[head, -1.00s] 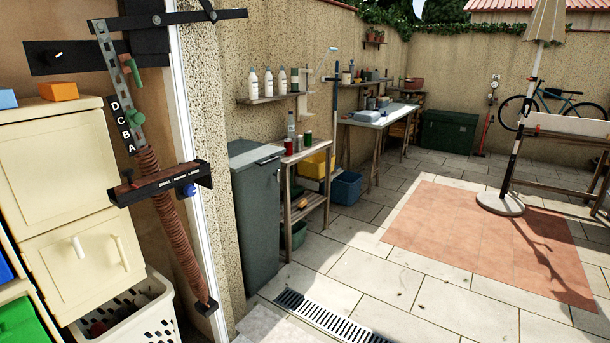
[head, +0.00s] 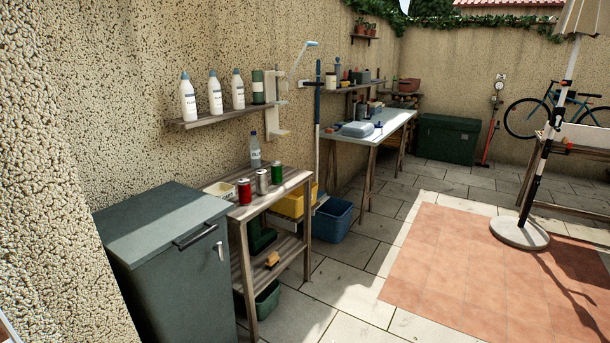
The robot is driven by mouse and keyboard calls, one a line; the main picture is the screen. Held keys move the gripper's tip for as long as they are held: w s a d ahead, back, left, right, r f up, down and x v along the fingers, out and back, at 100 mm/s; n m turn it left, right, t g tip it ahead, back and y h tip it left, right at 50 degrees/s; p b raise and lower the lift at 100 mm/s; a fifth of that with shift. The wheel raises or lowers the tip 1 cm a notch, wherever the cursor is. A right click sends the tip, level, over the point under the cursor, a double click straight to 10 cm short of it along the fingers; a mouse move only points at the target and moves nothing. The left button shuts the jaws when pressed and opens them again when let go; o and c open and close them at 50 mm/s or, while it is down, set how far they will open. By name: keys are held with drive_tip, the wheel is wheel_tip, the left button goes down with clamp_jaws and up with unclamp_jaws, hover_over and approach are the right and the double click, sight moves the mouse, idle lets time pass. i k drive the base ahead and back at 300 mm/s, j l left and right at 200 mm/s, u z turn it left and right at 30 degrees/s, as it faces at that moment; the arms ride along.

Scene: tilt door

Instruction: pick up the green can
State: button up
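A green can (head: 277,171) stands upright on the top of a small wooden shelf table (head: 292,182), near its right end. A silver can (head: 262,181) and a red can (head: 244,191) stand to its left in a row. A clear bottle (head: 255,150) stands behind them, and a pale tray (head: 219,190) sits at the back left of the top. A larger dark green container (head: 258,87) stands on the wall shelf above. My gripper is not in view.
A grey-green cabinet (head: 165,255) with a handle stands directly left of the table. A blue bin (head: 332,220) is on the floor to its right. White bottles (head: 214,95) line a wall shelf. Paved floor (head: 350,280) in front is clear; a parasol base (head: 519,233) stands further right.

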sight(277, 178)
drive_tip(key=i+u, duration=0.1)
drive_tip(key=i, duration=0.95)
drive_tip(key=i+l, duration=0.2)
drive_tip(key=i, duration=0.85)
drive_tip(key=j+u, duration=0.05)
